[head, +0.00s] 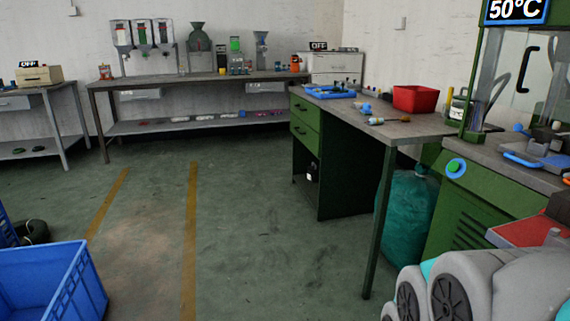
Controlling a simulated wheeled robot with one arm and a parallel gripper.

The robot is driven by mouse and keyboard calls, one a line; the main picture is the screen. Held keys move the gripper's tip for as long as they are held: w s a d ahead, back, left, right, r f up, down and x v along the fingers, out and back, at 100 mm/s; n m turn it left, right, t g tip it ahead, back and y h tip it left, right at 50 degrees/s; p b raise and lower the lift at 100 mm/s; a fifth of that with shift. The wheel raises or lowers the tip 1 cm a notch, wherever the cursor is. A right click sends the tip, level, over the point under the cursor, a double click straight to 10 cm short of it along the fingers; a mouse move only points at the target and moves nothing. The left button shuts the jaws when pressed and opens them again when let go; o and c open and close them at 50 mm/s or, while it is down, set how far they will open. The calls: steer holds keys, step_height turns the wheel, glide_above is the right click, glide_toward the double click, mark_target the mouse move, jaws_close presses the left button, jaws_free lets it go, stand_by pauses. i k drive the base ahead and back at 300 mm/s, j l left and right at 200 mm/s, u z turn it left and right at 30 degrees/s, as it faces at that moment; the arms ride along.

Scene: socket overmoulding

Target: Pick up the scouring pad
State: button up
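I cannot make out a scouring pad with certainty; the small items on the benches and shelves are too small to name. The green workbench (408,130) at centre right carries a blue tray (330,91), a red bin (415,98) and a brush-like tool with a wooden end (388,121). Several small coloured pieces lie on the low shelf (160,126) of the back bench. My gripper is not in view.
A green machine (480,220) with a "50°C" display (516,10) stands at the right. A teal bag (408,210) sits on the floor beside it. A blue crate (85,290) is at lower left. The middle floor, with yellow lines, is clear.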

mark_target(366, 110)
steer(key=i+j, duration=0.15)
steer(key=i, duration=0.3)
steer(key=i+j+u, duration=0.15)
steer(key=i, duration=0.3)
steer(key=i+j, duration=0.1)
steer(key=i, duration=0.35)
